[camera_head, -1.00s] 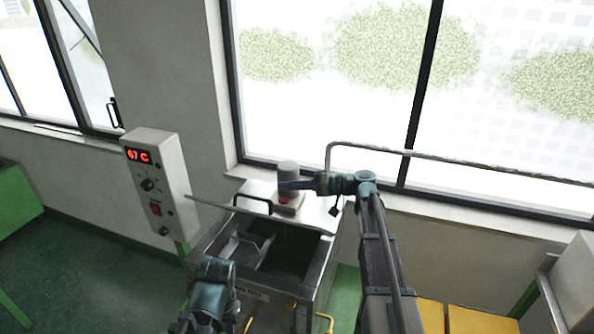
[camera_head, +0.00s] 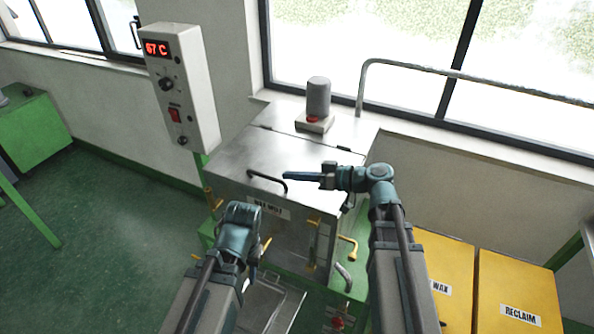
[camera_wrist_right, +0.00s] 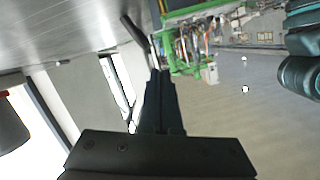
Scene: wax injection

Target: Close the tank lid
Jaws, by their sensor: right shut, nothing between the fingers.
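The steel tank lid (camera_head: 240,155) lies flat over the top of the wax tank, and the tank's inside is hidden. Its dark bar handle (camera_head: 268,181) is near the front edge; a dark bar, likely this handle (camera_wrist_right: 135,33), shows in the right wrist view. My right gripper (camera_head: 287,175) is shut and empty, pointing left just above the lid, with its tips close to the handle; I cannot tell if they touch. Its fingers (camera_wrist_right: 160,80) are together in the wrist view. My left gripper (camera_head: 254,262) is low in front of the tank, its fingers mostly hidden by its wrist.
A control box (camera_head: 178,88) reading 67 C stands left of the tank. A grey cylindrical motor (camera_head: 318,97) sits behind the lid. A metal rail (camera_head: 440,71) runs along the window. Yellow bins (camera_head: 515,285) stand at right. Brass taps (camera_head: 347,250) stick out in front.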

